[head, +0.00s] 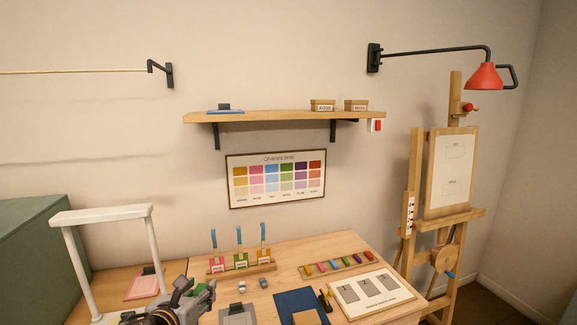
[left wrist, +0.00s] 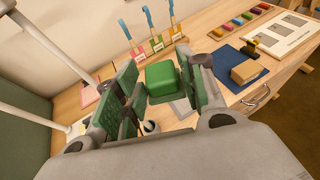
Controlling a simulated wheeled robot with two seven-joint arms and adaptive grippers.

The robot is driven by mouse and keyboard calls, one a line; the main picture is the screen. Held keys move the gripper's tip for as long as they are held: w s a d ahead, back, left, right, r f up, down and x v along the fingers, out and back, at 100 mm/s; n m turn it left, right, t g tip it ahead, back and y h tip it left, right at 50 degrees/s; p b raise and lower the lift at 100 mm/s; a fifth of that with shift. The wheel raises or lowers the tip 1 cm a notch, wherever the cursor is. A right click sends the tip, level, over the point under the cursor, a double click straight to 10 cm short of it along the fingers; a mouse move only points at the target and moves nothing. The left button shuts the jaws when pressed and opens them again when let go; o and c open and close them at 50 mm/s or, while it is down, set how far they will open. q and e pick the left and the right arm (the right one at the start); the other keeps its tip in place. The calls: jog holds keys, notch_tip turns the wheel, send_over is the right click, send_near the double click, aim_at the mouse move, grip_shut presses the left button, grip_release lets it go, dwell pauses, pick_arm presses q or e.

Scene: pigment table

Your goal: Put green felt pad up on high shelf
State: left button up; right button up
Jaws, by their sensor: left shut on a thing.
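The green felt pad (left wrist: 162,78) shows as a bright green rounded block between the fingers in the left wrist view. My left gripper (head: 192,296) is shut on it, above the left part of the table in the head view. There the fingers largely hide the pad. The high shelf (head: 285,117) is a wooden board on dark brackets on the wall, well above and to the right of my left gripper. My right gripper is not in view.
On the shelf, a blue pad with a dark block (head: 226,111) lies left and two labelled boxes (head: 323,105) stand right, with bare board between. A white stand (head: 103,213) rises left of my gripper. Brushes in a rack (head: 239,264) stand behind it. A lamp (head: 484,76) hangs far right.

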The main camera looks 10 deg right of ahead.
pick_arm(q)
jog(key=w+d+r+m+h, duration=0.1)
jog(key=w+d+r, duration=0.2)
jog(key=r, duration=1.4)
jog(key=w+d+r+m+g+h, duration=0.1)
jog(key=w+d+r, duration=0.3)
jog(key=r, duration=1.4)
jog(key=w+d+r+m+g+h, duration=0.1)
jog(key=d+r, duration=0.5)
jog(key=r, duration=1.1)
jog(key=shift+w+d+r+m+h, duration=0.35)
jog(key=shift+w+m+h, duration=0.65)
jog(key=shift+w, duration=0.55)
